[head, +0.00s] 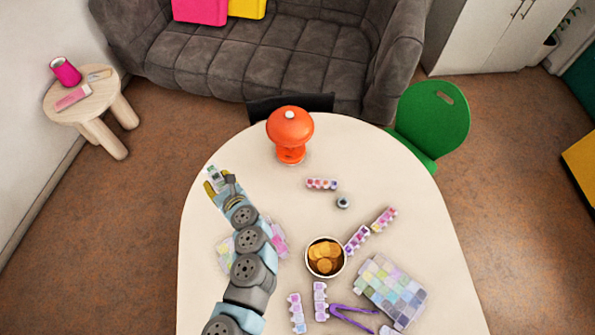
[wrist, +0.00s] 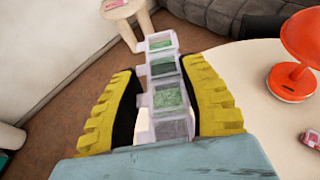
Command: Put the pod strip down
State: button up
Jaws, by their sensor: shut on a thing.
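The pod strip (wrist: 170,97) is a row of clear square pods with green contents. It is between the yellow fingers of my gripper (wrist: 158,72), which is shut on it, and it sticks out past the fingertips. In the head view the strip (head: 213,173) shows small at the end of my arm, by the far left edge of the white table (head: 350,165). I cannot tell how high it is above the table. The fingers hide part of its sides.
An orange-red lamp (head: 290,128) stands right of my gripper.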

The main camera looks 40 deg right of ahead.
jog(key=s+d+f+m+h+b, duration=0.1)
jog(key=s+d+f, duration=0.15)
jog(key=d, duration=0.55)
jog(key=s+d+f+m+h+b, duration=0.15)
jog(key=d+f, duration=0.25)
jog(key=d, duration=0.4)
jog(key=s+d+f+h, duration=0.1)
jog(key=s+d+f, duration=0.2)
jog(key=d, duration=0.5)
jog(key=s+d+f+m+g+h+b, duration=0.1)
jog(key=s+d+f+m, duration=0.1)
jog(key=s+d+f, duration=0.5)
jog(key=s+d+f+m+g+h+b, duration=0.15)
jog(key=s+d+f, duration=0.25)
jog(key=s+d, duration=0.55)
jog(key=b, duration=1.4)
send_over(347, 170)
jog(key=a, duration=0.1)
jog(key=f, duration=0.5)
jog(key=s+f, duration=0.1)
jog(key=f, duration=0.2)
jog(key=shift+f, duration=0.1)
jog(key=shift+w+d+f+b, duration=0.2)
jog(key=shift+w+d+b, duration=0.05)
jog(key=shift+b, duration=0.15)
jog(key=shift+f, duration=0.1)
